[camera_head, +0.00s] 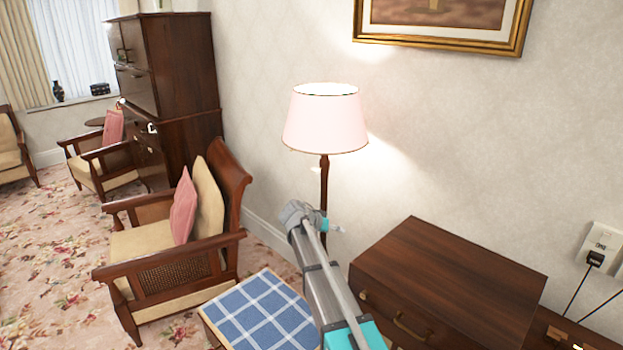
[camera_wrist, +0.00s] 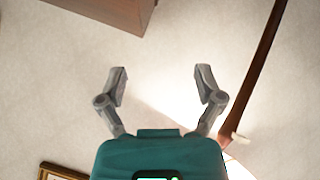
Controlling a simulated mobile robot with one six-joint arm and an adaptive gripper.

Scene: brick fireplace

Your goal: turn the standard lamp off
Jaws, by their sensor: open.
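The standard lamp has a pale pink shade (camera_head: 325,122) on a dark wooden pole (camera_head: 323,185). It is lit, with bright light on the wall. In the wrist view the pole (camera_wrist: 262,70) runs aslant on the right, apart from my fingers. A small pale piece (camera_wrist: 240,138) shows at the pole there; I cannot tell whether it is a switch. My gripper (camera_wrist: 160,74) is open and empty, its two grey fingers spread. In the head view my arm's end is beside the pole, below the shade, and hides the lower pole; the fingers are hard to make out.
A dark wooden cabinet (camera_head: 450,275) stands at the right. A blue checked stool (camera_head: 260,312) and an armchair (camera_head: 180,240) with a pink cushion are at the left. A gilt picture frame (camera_head: 440,42) hangs above. A wall socket (camera_head: 603,240) is at the far right.

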